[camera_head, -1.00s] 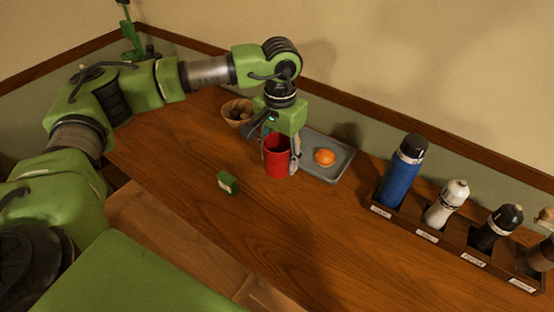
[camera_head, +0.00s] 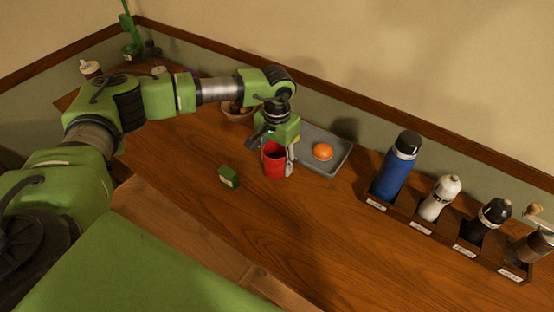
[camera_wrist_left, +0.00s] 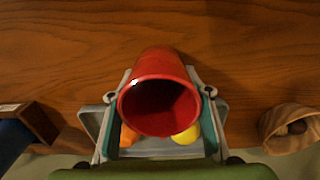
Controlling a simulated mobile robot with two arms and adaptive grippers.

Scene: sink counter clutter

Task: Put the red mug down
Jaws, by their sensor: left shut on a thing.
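The red mug (camera_head: 274,162) is held upright in the head view, at the near left side of the grey tray. My left gripper (camera_head: 277,150) points down and is shut on it, with fingers on opposite sides. In the left wrist view the mug (camera_wrist_left: 160,105) sits between the fingers, its dark open mouth facing the camera. Its base is low over the wooden counter (camera_head: 300,230); I cannot tell whether it touches. My right gripper is not in view.
The grey tray (camera_head: 337,165) holds an orange (camera_head: 323,151); a yellow fruit (camera_wrist_left: 186,135) shows in the wrist view. A green box (camera_head: 229,176) stands left of the mug. A bowl (camera_head: 236,117) is behind. A rack with bottles (camera_head: 397,167) stands right. The front counter is clear.

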